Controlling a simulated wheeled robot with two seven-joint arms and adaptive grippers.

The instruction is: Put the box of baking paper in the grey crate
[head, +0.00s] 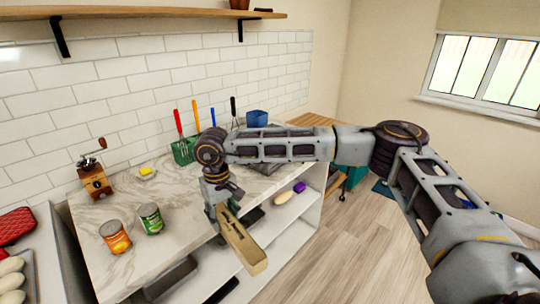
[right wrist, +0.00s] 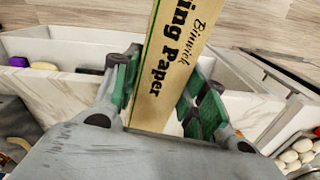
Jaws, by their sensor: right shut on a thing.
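The box of baking paper (head: 245,250) is a long, narrow tan carton. It hangs out in front of the counter's front edge, its far end pointing to the lower right in the head view. My right gripper (head: 222,212) is shut on it near its upper end. In the right wrist view the carton (right wrist: 172,60), with its printed lettering, lies between the green-padded fingers. A grey bin (head: 172,278), which may be the grey crate, sits on the shelf under the counter, partly hidden by the countertop. My left gripper is not in view.
A purple item (head: 299,187) lies on the lower shelf.

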